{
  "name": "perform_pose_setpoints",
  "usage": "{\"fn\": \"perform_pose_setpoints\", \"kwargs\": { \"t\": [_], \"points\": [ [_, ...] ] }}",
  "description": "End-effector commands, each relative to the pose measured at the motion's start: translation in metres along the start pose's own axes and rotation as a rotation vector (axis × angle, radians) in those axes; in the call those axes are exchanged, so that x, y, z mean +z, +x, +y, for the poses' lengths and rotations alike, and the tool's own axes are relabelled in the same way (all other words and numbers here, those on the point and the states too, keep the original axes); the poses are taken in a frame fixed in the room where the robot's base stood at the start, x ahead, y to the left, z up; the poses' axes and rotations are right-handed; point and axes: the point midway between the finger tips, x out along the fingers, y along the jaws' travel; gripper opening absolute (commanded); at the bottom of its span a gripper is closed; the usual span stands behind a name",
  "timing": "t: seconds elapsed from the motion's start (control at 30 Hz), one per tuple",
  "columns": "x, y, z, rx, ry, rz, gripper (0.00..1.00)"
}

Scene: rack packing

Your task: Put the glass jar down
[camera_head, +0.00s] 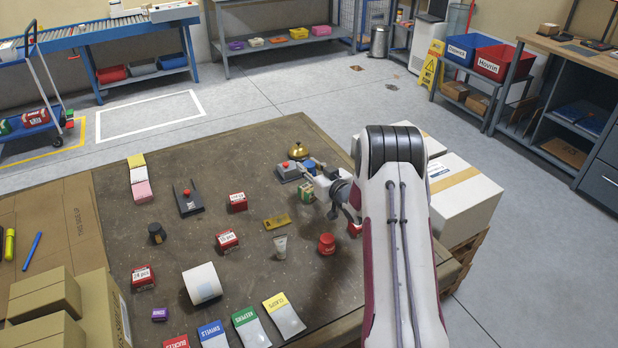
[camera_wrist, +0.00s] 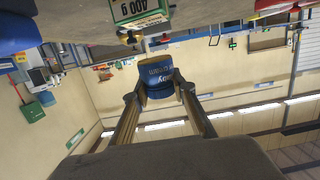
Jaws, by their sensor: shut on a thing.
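My gripper (camera_wrist: 158,80) is shut on a small blue container with lettering, the glass jar (camera_wrist: 157,90), which shows in the wrist view with a finger on each side. The wrist view is upside down, with the tabletop along its top edge. In the head view my gripper (camera_head: 321,180) is over the back right of the brown table (camera_head: 190,235), and the jar (camera_head: 310,164) shows as a small blue shape at its far end. My arm hides part of that area. I cannot tell the jar's height above the table.
A green-labelled "400 g" item (camera_wrist: 138,10) stands close by. A grey box with a red button (camera_head: 288,172) and a brass bell (camera_head: 299,150) are near the jar. A red-lidded item (camera_head: 327,244) stands nearer. The table's middle has gaps between small items.

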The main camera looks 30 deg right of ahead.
Motion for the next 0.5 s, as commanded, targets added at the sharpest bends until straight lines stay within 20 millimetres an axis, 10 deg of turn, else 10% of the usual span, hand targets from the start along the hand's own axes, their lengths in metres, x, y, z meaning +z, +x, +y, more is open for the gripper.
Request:
{"fn": "perform_pose_setpoints", "kwargs": {
  "t": [0.5],
  "points": [
    [0.0078,0.0016,-0.0001,0.000,0.000,-0.001,0.02]
  ]
}}
